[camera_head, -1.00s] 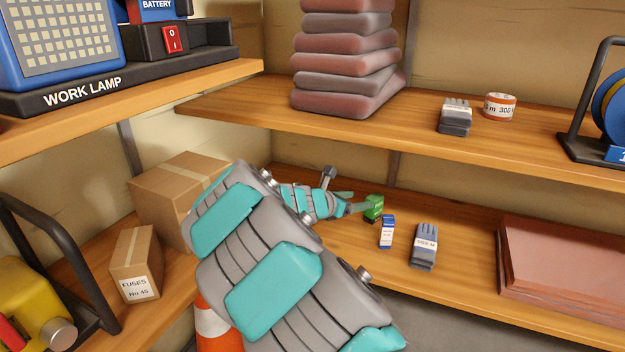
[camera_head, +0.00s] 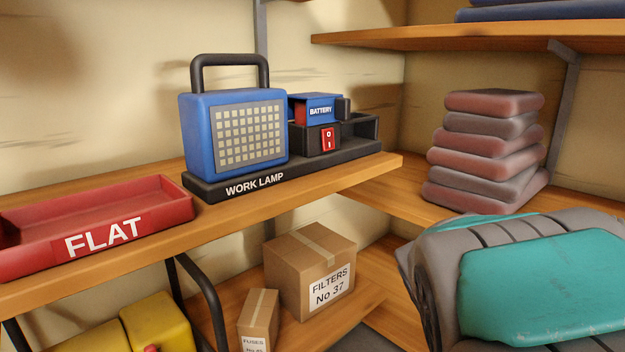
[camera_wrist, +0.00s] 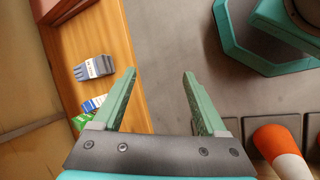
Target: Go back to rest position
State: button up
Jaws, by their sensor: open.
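My gripper (camera_wrist: 158,88) shows in the wrist view, with its two green fingers spread apart and nothing between them. It is over the grey floor, just off the edge of a wooden shelf (camera_wrist: 118,58). In the head view only a thick teal and grey part of my arm (camera_head: 540,290) shows at the lower right; my gripper is outside that view. Grey gloves (camera_wrist: 93,68) lie on the shelf left of the fingers. A small blue and white box (camera_wrist: 92,104) and a green box (camera_wrist: 80,121) lie near the left finger, partly hidden by it.
An orange and white cone (camera_wrist: 280,150) stands at the lower right of the wrist view. The head view shows a work lamp (camera_head: 232,130), a battery (camera_head: 318,108), a red FLAT tray (camera_head: 130,228), a FILTERS carton (camera_head: 308,270), a FUSES carton (camera_head: 260,318) and stacked pads (camera_head: 487,150).

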jog(key=s+a+m+y+p, duration=0.2)
jog(key=s+a+y, duration=0.3)
jog(key=s+a, duration=0.5)
jog(key=a+r+m, duration=0.1)
jog(key=a, duration=0.3)
jog(key=shift+s+a+g, duration=0.3)
jog(key=shift+s+a, duration=0.05)
